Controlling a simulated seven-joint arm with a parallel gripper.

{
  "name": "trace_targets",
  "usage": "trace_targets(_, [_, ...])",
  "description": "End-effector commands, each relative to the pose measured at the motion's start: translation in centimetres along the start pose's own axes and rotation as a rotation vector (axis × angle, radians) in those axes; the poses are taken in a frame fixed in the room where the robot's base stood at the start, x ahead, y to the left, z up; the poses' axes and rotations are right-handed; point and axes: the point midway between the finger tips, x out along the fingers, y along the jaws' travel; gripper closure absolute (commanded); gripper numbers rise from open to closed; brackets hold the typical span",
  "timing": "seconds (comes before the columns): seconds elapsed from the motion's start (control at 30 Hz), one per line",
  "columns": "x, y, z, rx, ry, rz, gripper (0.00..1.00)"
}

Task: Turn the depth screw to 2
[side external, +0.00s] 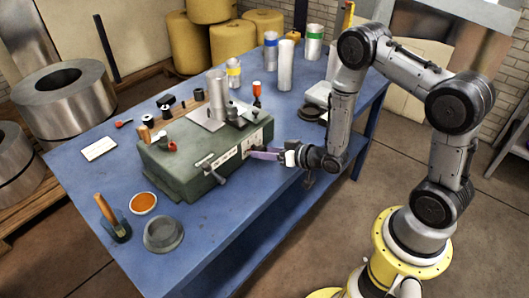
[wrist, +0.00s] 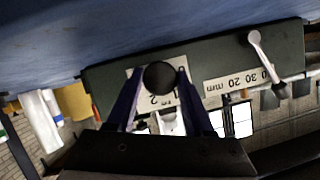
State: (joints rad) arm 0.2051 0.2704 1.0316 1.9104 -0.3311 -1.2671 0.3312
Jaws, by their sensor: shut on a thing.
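The depth screw's round black knob (wrist: 160,76) stands at the front face of the green machine (side external: 190,160). A white scale plate (wrist: 142,86) lies behind the knob; a "2" and part of "mm" show upside down in the wrist view. The knob hides the middle of the plate, and I cannot read the setting. My gripper (side external: 262,154) reaches the right end of the machine's front face. In the wrist view its two fingers (wrist: 161,84) are shut on the knob, one on each side. In the side view the gripper hides the knob.
A second plate (wrist: 238,82) marked 20, 30 and mm sits beside a metal crank handle (wrist: 266,62), also on the front face. Cans and tools lie on the blue table (side external: 90,182). The front right tabletop is clear.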

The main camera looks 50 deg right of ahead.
Motion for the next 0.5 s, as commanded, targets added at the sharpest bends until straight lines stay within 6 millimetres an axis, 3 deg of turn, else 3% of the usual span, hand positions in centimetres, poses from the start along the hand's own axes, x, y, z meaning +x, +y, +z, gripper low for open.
trace_targets(0.5, [-0.01, 0.4, 0.11, 0.455, 0.001, -0.187, 1.0])
